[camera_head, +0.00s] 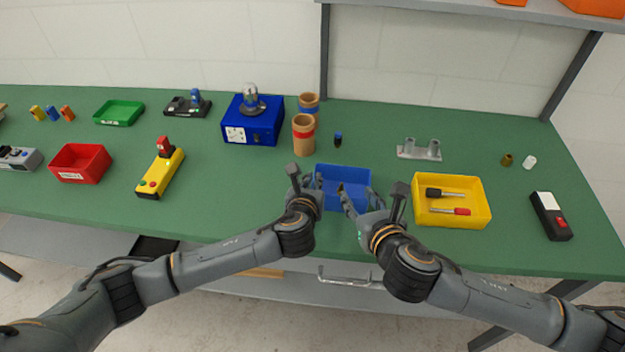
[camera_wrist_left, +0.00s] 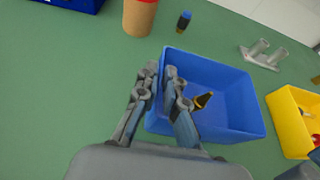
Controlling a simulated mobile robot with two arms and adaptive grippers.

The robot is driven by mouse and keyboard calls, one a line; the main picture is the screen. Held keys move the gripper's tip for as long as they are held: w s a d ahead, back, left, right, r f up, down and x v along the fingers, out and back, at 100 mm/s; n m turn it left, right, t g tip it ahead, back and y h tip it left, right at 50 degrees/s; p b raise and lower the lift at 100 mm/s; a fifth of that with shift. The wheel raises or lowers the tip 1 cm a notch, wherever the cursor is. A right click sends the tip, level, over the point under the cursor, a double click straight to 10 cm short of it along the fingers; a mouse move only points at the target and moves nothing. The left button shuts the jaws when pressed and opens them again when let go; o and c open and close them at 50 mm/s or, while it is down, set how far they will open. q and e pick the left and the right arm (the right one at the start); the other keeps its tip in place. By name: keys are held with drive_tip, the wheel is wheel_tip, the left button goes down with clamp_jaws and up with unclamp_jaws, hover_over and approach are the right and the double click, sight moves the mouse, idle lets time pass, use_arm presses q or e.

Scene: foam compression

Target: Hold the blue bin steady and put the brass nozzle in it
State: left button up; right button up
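The blue bin (camera_head: 345,173) stands near the table's front edge, and it also shows in the left wrist view (camera_wrist_left: 232,82). A small brass and black piece, which looks like the brass nozzle (camera_wrist_left: 203,100), lies tilted inside the bin; it is small and partly hidden in the head view (camera_head: 340,187). My left gripper (camera_head: 304,182) is at the bin's left wall. In the left wrist view its fingers (camera_wrist_left: 161,74) sit on either side of that wall, closed on it. My right gripper (camera_head: 358,196) is at the bin's front right, with its fingers apart and nothing between them.
A yellow bin (camera_head: 420,212) with two screwdriver-like tools stands right of my right gripper. Cardboard tubes (camera_head: 303,136) and a small dark bottle (camera_head: 338,140) stand behind the blue bin. A brass-coloured cylinder (camera_head: 507,160) and a white one (camera_head: 529,162) stand at the far right.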

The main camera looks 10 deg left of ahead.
use_arm(q)
drive_tip(key=o, duration=0.3)
drive_tip(key=shift+s, duration=0.1)
